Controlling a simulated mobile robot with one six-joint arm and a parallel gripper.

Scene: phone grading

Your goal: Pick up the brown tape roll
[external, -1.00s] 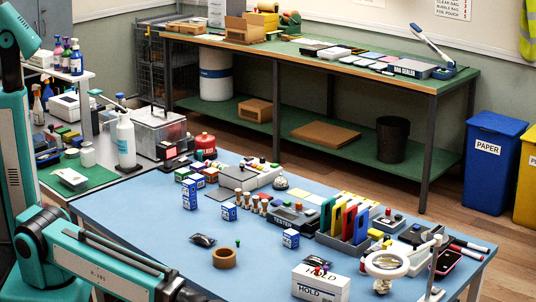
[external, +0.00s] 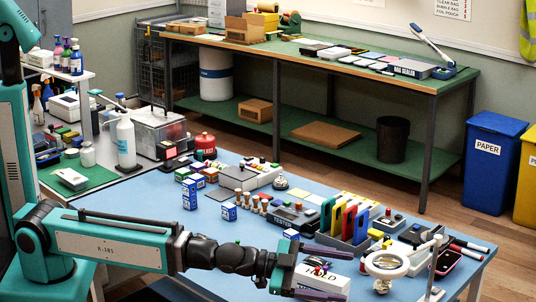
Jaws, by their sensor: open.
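The brown tape roll does not show now; my arm's black wrist section covers the part of the blue table where it lay. My gripper (external: 347,276) is at the front middle of the table, with its two dark fingers spread apart and pointing right. In the picture the white HOLD box (external: 322,280) shows between the fingers. I cannot tell from this view how high the gripper is over the box. Nothing is seen gripped.
A small blue-and-white box (external: 291,234) stands just behind the gripper. A ring-shaped magnifier lamp (external: 387,264) stands to its right. A rack of coloured cards (external: 345,222) and a tester stand behind. The blue table (external: 150,207) is clear at its left front.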

